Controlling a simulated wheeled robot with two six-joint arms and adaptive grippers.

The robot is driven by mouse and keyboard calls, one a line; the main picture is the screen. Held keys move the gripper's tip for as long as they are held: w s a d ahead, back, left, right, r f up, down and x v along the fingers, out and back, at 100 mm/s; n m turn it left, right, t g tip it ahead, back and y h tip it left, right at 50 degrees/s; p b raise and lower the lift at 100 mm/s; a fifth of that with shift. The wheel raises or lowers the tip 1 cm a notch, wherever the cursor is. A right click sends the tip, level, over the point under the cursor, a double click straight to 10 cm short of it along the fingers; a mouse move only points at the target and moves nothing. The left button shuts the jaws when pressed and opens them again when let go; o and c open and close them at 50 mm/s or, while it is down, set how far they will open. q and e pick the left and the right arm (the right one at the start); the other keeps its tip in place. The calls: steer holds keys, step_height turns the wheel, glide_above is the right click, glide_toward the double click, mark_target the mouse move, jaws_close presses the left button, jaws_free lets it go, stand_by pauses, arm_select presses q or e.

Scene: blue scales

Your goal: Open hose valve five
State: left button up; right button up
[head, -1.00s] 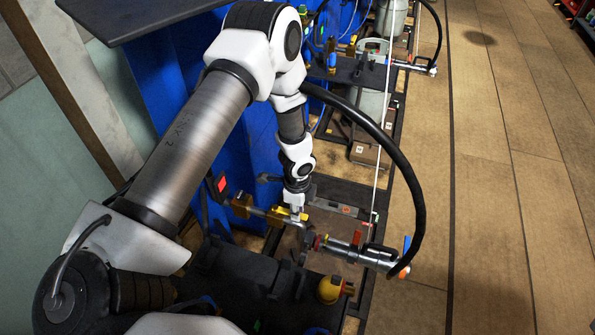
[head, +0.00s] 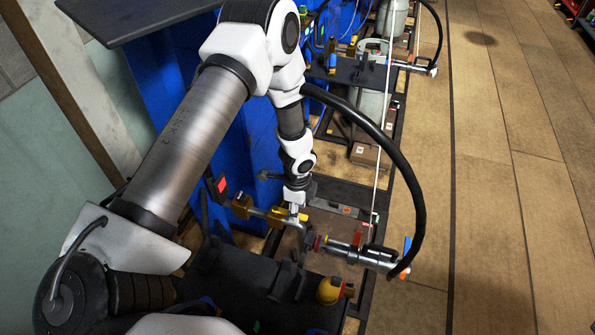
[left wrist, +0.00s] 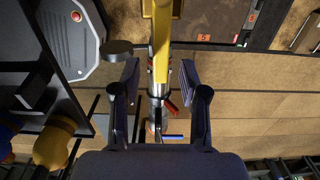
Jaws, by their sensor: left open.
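A metal hose pipe runs across the frame in the head view, with a yellow valve handle (head: 274,216), a red handle (head: 357,239) and a blue handle (head: 407,244). My left gripper (head: 295,212) points down at the pipe beside the yellow handle. In the left wrist view my left gripper (left wrist: 160,88) is open, its fingers on either side of the pipe line. A yellow bar (left wrist: 162,40) lies just beyond and between the fingertips; contact cannot be told. My right gripper is not in view.
A black hose (head: 402,165) arches to the right of my arm. A yellow round fitting (head: 330,290) sits near the dark tray. A blue panel (head: 240,130) stands behind my arm. Grey cylinders (head: 368,105) stand farther back. The wooden floor (head: 500,200) at right is clear.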

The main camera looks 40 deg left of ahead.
arm_select(q)
step_height(320, 180, up, 10)
steer(key=shift+r, duration=0.2)
stand_by(0.4)
